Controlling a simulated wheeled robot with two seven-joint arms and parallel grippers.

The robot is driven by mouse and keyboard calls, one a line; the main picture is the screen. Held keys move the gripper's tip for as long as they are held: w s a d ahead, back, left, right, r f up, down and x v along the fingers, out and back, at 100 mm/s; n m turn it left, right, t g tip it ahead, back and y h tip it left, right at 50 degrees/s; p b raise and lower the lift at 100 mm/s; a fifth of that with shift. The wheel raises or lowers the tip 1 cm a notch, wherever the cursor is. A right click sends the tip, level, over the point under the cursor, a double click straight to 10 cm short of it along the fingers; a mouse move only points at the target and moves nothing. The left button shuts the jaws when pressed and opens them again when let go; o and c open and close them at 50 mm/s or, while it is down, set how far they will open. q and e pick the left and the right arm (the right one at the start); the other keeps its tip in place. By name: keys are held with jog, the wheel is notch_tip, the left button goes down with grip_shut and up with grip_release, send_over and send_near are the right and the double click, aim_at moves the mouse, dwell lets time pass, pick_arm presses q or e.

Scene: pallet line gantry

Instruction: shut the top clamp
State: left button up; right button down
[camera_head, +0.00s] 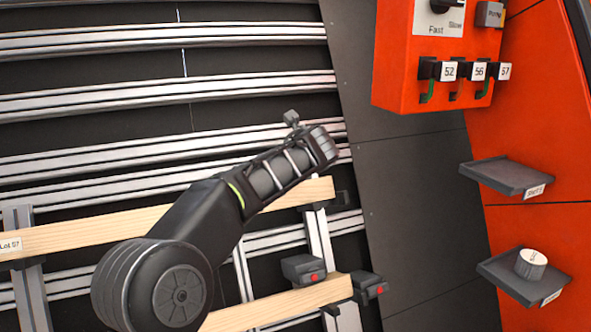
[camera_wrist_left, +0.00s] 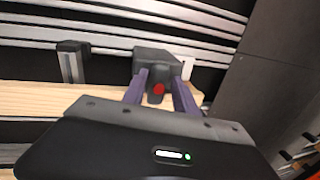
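In the left wrist view a dark grey clamp block (camera_wrist_left: 165,62) with a red dot on its front sits at the right end of a wooden board (camera_wrist_left: 40,97). The purple fingers of my left gripper (camera_wrist_left: 160,84) are spread apart, one on each side of the red-dotted part. I cannot tell whether they touch it. In the head view my left gripper (camera_head: 322,146) is over the right end of the upper board (camera_head: 110,226), and hides most of the clamp there. My right gripper is not in view.
Two more clamps with red dots, one (camera_head: 303,270) and another (camera_head: 368,288), are by the lower board (camera_head: 285,303). An orange control box (camera_head: 395,60) and two small shelves, the upper (camera_head: 508,175) and the lower (camera_head: 520,283), are at right. The dark panel between is clear.

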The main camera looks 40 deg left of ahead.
pick_arm(q)
jog(key=shift+o, duration=0.6)
jog(key=shift+f, duration=0.2)
jog(key=w+d+v, duration=0.1)
jog(key=v, duration=0.8)
jog(key=shift+w, duration=0.15)
jog(key=shift+a, duration=0.1)
